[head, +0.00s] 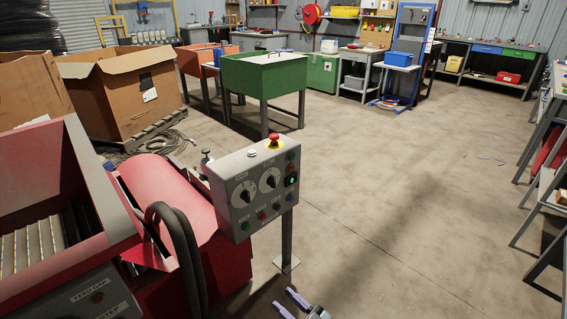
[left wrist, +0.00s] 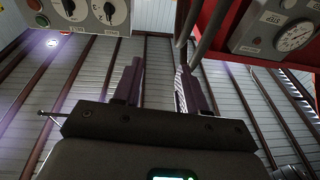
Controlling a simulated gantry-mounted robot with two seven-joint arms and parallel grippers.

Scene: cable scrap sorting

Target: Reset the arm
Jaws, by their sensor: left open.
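My left gripper (head: 284,297) shows at the bottom edge of the head view, with two pale purple fingers apart and nothing between them. It is low, in front of the foot of the control box post, over bare floor. In the left wrist view its two dark fingers (left wrist: 160,68) point up, apart and empty, against a ribbed wall. Most of my left arm is out of the head view. My right gripper is in neither view.
A grey control box (head: 258,187) with a red emergency button stands on a post beside a red machine (head: 180,205) with black hoses. Cardboard boxes (head: 127,95), a green bin table (head: 263,78) and benches stand further back.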

